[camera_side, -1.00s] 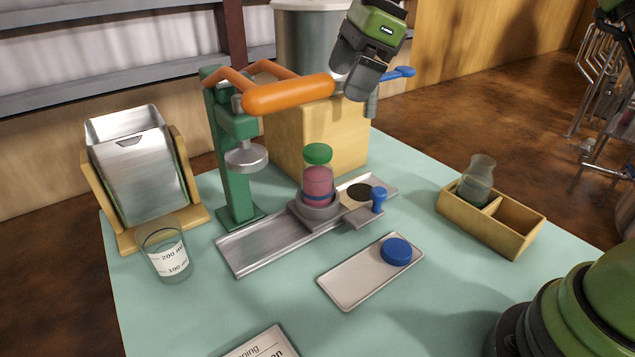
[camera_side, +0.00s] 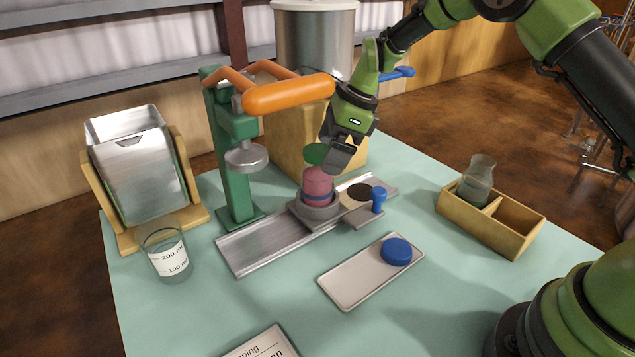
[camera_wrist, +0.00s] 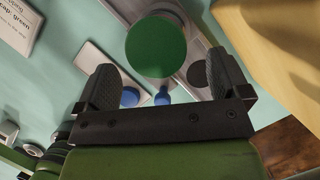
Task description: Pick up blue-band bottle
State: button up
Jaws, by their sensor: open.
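The blue-band bottle (camera_side: 318,184) has a green cap, pink contents and a dark blue band low on its body.
A green press with an orange handle (camera_side: 289,94) stands left of the bottle, and a wooden block (camera_side: 285,140) stands behind. A tray (camera_side: 349,289) holds a blue cap (camera_side: 397,251). A wooden box (camera_side: 515,226) is at right.

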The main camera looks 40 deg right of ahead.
aim_at(318, 181)
jog(key=x, duration=0.4)
jog(key=shift+r, duration=0.1)
jog(key=c, duration=1.2)
